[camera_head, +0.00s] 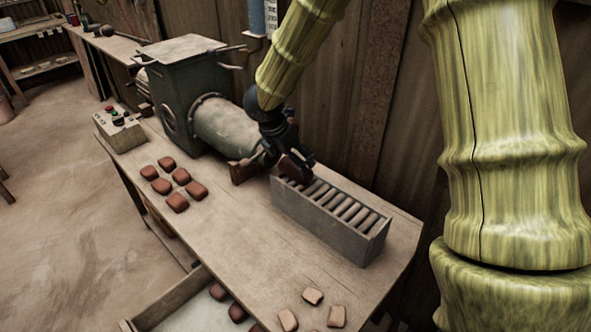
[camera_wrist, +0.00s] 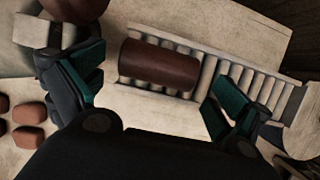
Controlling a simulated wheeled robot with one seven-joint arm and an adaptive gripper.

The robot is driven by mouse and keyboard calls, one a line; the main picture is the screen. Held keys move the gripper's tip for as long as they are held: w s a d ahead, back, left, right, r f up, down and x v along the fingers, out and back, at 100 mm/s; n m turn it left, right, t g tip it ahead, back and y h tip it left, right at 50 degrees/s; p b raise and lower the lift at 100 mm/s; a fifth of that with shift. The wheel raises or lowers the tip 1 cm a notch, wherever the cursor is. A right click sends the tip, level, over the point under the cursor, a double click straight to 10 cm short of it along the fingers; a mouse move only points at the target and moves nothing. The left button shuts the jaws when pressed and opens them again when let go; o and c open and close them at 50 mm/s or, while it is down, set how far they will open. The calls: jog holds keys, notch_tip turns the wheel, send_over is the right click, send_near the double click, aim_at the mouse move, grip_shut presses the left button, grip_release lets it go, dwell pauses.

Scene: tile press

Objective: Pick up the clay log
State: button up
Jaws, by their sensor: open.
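The clay log (camera_wrist: 160,65) is a reddish-brown cylinder lying on the roller rack (camera_head: 320,224), at the end nearest the press. In the wrist view it lies between my gripper's two fingers and a little beyond them, with bare space between it and each finger. In the head view the log (camera_head: 291,169) is mostly hidden behind my gripper (camera_head: 290,158). My gripper (camera_wrist: 168,92) is spread open above the rack with teal finger pads, and holds nothing.
The green press (camera_head: 190,90) with its grey barrel stands left of the rack. Several brown clay pieces (camera_head: 172,183) lie on the bench (camera_head: 240,250) in front of it. Several paler pieces (camera_head: 312,296) lie near the front. A control box (camera_head: 119,128) sits at the far left. The bench's middle is clear.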

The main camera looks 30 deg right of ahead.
jog(key=shift+x, duration=1.9)
jog(key=shift+d, duration=0.15)
jog(key=c, duration=1.1)
jog(key=shift+o, duration=0.2)
jog(key=shift+w+r, duration=0.1)
jog(key=shift+r, duration=0.05)
